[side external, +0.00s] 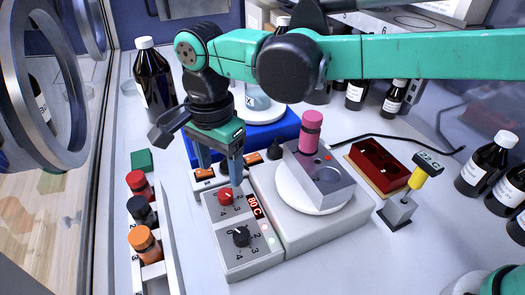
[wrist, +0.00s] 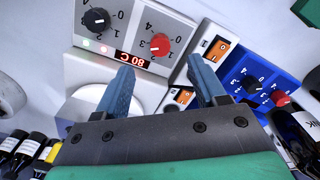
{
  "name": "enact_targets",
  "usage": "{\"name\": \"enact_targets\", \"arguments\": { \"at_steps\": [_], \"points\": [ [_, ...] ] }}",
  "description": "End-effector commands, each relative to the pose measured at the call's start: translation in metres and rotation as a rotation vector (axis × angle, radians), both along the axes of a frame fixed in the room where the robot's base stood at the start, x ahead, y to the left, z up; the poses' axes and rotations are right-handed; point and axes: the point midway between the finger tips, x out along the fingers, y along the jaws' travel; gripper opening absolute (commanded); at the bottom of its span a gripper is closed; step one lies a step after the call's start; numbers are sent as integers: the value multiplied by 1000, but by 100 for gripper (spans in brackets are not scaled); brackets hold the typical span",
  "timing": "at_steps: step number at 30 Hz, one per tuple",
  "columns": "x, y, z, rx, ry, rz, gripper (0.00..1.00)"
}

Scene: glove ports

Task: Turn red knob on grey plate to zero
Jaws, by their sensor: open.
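The grey plate's control panel (side external: 246,262) has a red knob (side external: 226,196) near its back end and a black knob (side external: 241,236) in front. A red display beside them reads 80 C. In the wrist view the red knob (wrist: 160,44) sits just beyond and between my fingertips, with dial numbers around it. Its white mark points toward the lower left there; the number it meets is too small to tell. My gripper (side external: 219,172) is open and empty, pointing down just behind and above the red knob, apart from it in the wrist view (wrist: 160,66).
A blue unit (wrist: 270,70) with its own black and red knobs stands behind the grey one. Orange switches (wrist: 217,50) lie close to my right finger. A metal block (side external: 325,180) with a pink-topped vial sits on the grey plate. A rack of capped vials (side external: 172,268) stands left.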

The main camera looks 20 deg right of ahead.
Motion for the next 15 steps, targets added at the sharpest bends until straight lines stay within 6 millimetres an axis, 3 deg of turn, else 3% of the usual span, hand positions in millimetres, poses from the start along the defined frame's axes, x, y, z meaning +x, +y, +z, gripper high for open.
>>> {"name": "enact_targets", "arguments": {
  "at_steps": [15],
  "points": [
    [0, 0, -58, 2, -2, 1, 64]
  ]
}}
